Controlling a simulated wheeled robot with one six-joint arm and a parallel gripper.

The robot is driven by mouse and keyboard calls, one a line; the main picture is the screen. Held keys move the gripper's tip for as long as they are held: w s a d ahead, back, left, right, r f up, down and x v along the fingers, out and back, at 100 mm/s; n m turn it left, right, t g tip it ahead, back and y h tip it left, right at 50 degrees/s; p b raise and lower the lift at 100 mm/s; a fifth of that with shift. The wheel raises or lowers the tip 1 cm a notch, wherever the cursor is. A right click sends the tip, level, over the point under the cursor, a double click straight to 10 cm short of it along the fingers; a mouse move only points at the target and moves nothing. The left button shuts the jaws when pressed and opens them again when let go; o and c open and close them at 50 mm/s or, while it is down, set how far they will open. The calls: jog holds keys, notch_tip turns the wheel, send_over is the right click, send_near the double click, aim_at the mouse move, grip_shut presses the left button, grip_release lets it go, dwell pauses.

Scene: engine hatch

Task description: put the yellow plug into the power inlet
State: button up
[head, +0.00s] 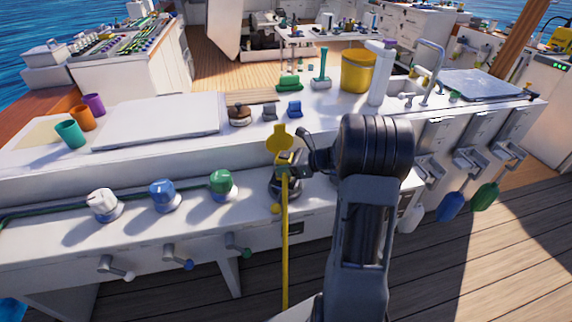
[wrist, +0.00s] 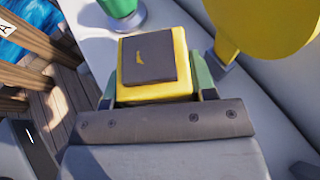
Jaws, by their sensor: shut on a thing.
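My gripper (head: 287,170) is shut on the yellow plug (wrist: 176,88). In the wrist view the plug has a dark grey square on its top, and the green-sided fingers grip it left and right. In the head view a yellow cable (head: 285,250) hangs straight down below the gripper. The power inlet (head: 287,188) seems to be the dark round fitting on the white ledge below the gripper, with a raised round yellow lid (head: 279,137) behind it. The lid also shows at the upper right of the wrist view (wrist: 262,25). The plug hides whether it touches the inlet.
Left along the ledge stand a green-capped (head: 222,183), a blue-capped (head: 163,194) and a white-capped fitting (head: 103,204), with levers below. The counter behind holds a yellow bucket (head: 358,72), a white bottle (head: 378,82), brushes and cups (head: 70,133).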

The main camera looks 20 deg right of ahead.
jog(key=shift+f, duration=0.1)
jog(key=o, duration=1.2)
jog(key=p+v, duration=0.2)
jog(key=v, duration=1.2)
jog(key=shift+a, duration=0.1)
